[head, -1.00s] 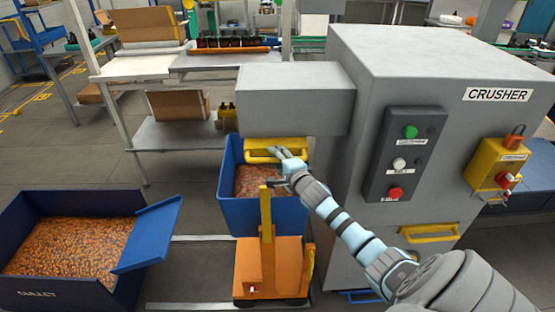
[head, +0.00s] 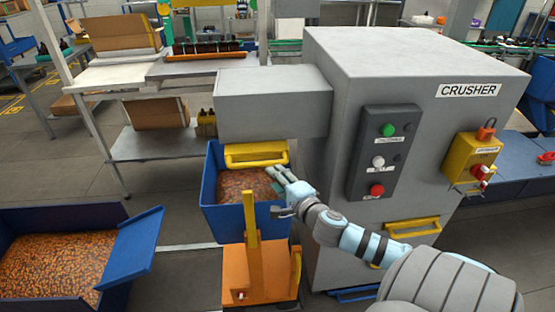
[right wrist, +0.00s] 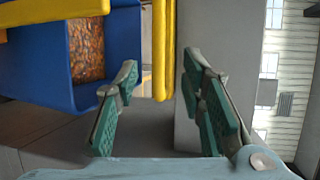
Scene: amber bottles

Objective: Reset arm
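My right gripper (head: 277,188) is in front of the crusher, beside the right rim of the blue bin (head: 209,190). Its fingers are apart with nothing held between them, as the right wrist view (right wrist: 160,75) shows. In that view a yellow bar (right wrist: 163,45) shows beyond the fingertips, and the blue bin (right wrist: 118,40) is at upper left. The yellow handle (head: 255,161) under the crusher's chute is left of and above the gripper, apart from it. My left gripper is not in view.
The grey crusher (head: 450,130) stands close on the right, with a button panel (head: 385,150) and a yellow switch box (head: 470,160). An orange cart (head: 262,270) stands below the bin. A blue cullet container (head: 130,255) is at lower left. Open floor lies between.

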